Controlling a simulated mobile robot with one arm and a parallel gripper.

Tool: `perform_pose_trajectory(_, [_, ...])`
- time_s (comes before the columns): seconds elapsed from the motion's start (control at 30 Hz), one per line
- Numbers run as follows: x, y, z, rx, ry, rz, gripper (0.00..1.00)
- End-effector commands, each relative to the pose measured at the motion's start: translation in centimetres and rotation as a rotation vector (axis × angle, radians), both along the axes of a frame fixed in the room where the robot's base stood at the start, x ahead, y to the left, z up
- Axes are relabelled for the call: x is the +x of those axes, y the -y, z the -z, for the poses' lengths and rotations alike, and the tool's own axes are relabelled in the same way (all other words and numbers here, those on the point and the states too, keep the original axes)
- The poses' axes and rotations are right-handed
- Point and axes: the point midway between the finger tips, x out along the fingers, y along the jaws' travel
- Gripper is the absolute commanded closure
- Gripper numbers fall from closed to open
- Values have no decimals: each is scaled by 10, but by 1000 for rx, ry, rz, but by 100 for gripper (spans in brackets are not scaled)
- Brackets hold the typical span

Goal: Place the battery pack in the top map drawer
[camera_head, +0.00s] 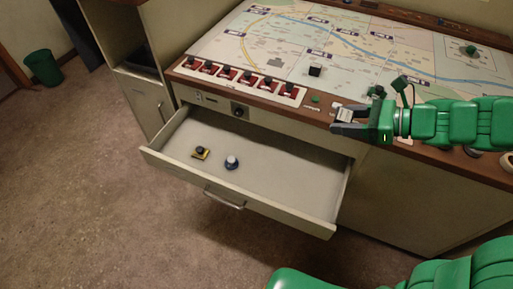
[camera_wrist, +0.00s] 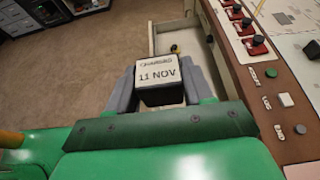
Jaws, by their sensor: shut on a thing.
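My gripper (camera_head: 338,124) is shut on the battery pack (camera_wrist: 158,74), a small block with a pale top marked "CHARGED" and "11 NOV". In the wrist view the pack sits between the two grey fingers of my gripper (camera_wrist: 160,90). In the head view it shows only as a small pale patch (camera_head: 345,113) at the fingers. The top map drawer (camera_head: 285,185) is pulled open below the console. My gripper is at the console's front edge, above and to the right of the drawer's back right part. The drawer also shows beyond the fingers in the wrist view (camera_wrist: 165,40).
In the drawer's left part lie a yellow-and-black item (camera_head: 200,153) and a blue-and-white round item (camera_head: 232,162); its right part is clear. The map console (camera_head: 330,50) carries a dark cube (camera_head: 315,70) and a row of red switches (camera_head: 237,77). A green bin (camera_head: 43,67) stands far left.

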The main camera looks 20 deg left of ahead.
Motion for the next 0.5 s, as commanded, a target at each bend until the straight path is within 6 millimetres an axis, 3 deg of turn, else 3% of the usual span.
perform_pose_trajectory(0.5, [0,0,92,2,-4,1,84])
